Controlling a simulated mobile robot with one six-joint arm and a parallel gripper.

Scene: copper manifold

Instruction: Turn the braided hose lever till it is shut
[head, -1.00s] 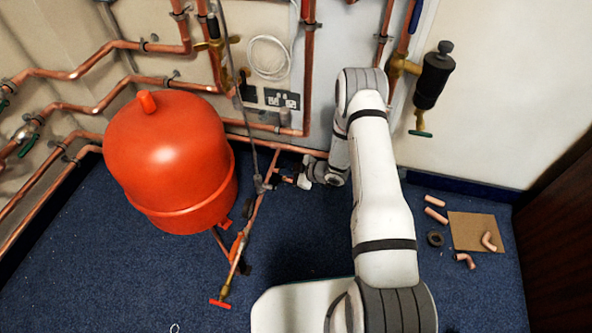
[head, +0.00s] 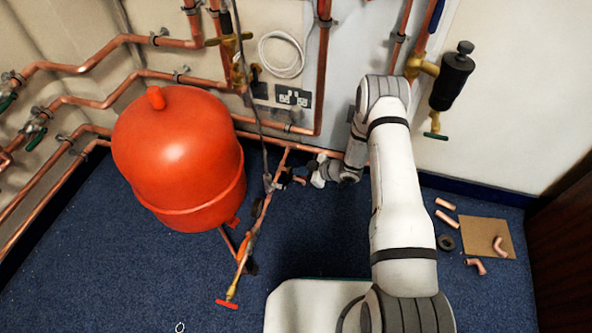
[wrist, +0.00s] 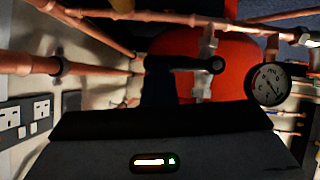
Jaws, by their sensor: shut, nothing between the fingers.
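The grey braided hose (head: 250,95) hangs down past the right of the red vessel to the copper pipework near the floor. Small dark, blue and red fittings sit by its lower end; I cannot tell clearly which is its lever. My gripper (head: 304,178) is low beside these fittings, at their right, and shut with nothing held. In the wrist view a dark bar (wrist: 188,62) with a round end lies across the view just beyond my dark gripper (wrist: 168,85), in front of the red vessel (wrist: 228,58). Contact between them cannot be told.
The red vessel (head: 180,150) stands close on the left. A pressure gauge (wrist: 267,85) shows right of the dark bar. A red-handled valve (head: 228,303) is on the lower pipe. Loose copper pieces (head: 476,266) and a brown board (head: 490,236) lie right.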

